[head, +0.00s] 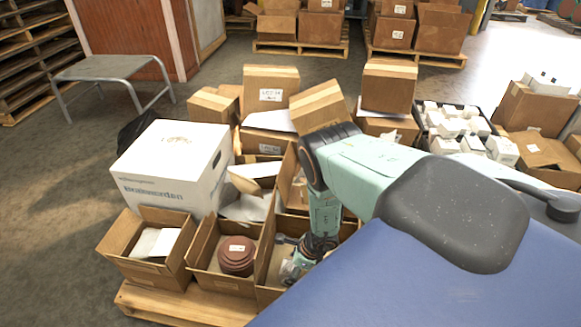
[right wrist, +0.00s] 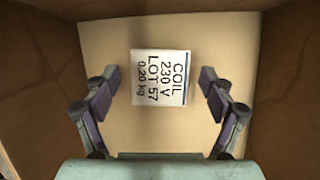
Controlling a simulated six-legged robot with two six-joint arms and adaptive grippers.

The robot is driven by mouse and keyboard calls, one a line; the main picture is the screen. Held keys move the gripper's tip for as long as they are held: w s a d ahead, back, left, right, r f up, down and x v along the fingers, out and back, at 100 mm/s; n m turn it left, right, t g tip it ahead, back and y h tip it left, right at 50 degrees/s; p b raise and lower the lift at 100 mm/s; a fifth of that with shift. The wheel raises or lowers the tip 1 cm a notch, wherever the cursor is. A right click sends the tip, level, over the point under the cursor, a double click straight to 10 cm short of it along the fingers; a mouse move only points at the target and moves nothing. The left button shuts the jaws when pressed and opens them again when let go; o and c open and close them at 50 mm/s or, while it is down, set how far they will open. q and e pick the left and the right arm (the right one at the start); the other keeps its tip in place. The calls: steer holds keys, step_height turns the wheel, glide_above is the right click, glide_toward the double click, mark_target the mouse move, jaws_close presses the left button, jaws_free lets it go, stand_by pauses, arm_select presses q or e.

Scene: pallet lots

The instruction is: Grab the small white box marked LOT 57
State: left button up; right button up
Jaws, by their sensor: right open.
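In the right wrist view the small white box marked LOT 57 (right wrist: 160,77) lies on the floor of a cardboard box (right wrist: 120,30), its label also reading COIL 230 V 0.20 kg. My right gripper (right wrist: 160,92) is open, its fingers apart on the left and right of the white box, with a gap on each side. In the head view my right gripper (head: 293,268) reaches down into an open cardboard box (head: 268,262) on the front pallet. The small white box is not clearly seen there. My left gripper is not in view.
Cardboard walls rise close around my right gripper. Beside it, an open box holds reddish-brown discs (head: 237,256). A large white carton (head: 172,165) stands behind on the left. Stacked cartons (head: 271,90) and a dark crate of small white boxes (head: 425,108) stand farther back. The pallet (head: 160,303) lies beneath.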

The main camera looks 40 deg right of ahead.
steer(key=shift+w+a+f, duration=0.1)
steer(key=shift+f, duration=0.55)
steer(key=shift+r, duration=0.1)
steer(key=shift+c, duration=0.7)
steer(key=shift+w, duration=0.1)
steer(key=c, duration=1.3)
steer(key=shift+o, duration=0.2)
